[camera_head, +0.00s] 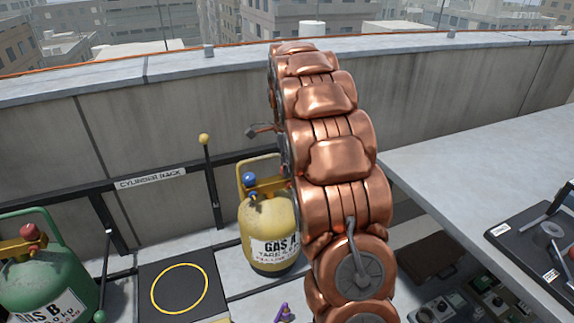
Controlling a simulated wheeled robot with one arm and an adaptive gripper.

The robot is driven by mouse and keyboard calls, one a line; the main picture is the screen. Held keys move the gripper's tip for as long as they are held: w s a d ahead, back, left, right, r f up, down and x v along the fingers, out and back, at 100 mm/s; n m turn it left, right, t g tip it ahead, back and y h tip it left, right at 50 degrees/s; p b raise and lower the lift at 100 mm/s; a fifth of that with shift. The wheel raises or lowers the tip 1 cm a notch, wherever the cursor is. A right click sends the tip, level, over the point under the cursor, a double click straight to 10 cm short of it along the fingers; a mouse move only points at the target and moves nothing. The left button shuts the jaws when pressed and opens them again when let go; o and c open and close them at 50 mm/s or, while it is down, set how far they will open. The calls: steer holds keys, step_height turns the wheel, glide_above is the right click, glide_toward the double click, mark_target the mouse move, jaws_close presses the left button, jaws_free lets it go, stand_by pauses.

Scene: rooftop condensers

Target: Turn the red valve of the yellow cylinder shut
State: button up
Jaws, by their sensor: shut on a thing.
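The yellow cylinder (268,232), labelled GAS A, stands upright on the floor by the wall, left of my copper arm. A blue valve (249,180) shows on its top, inside the yellow collar. A small bit of red (284,169) shows at the collar's right side, right against my arm's outline. I take it for the red valve, but most of it is hidden and I cannot tell how it is turned. My arm covers the cylinder's right edge.
A green cylinder (44,278), labelled GAS B, with a red knob (30,231) stands at left. A black pad (150,270) with a yellow ring lies between the cylinders. A rack rail (150,178) runs along the wall. A grey bench (470,150) stands at right.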

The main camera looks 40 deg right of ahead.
steer(key=o, duration=1.2)
steer(key=shift+c, duration=0.2)
step_height(320, 180, up, 12)
stand_by(0.9)
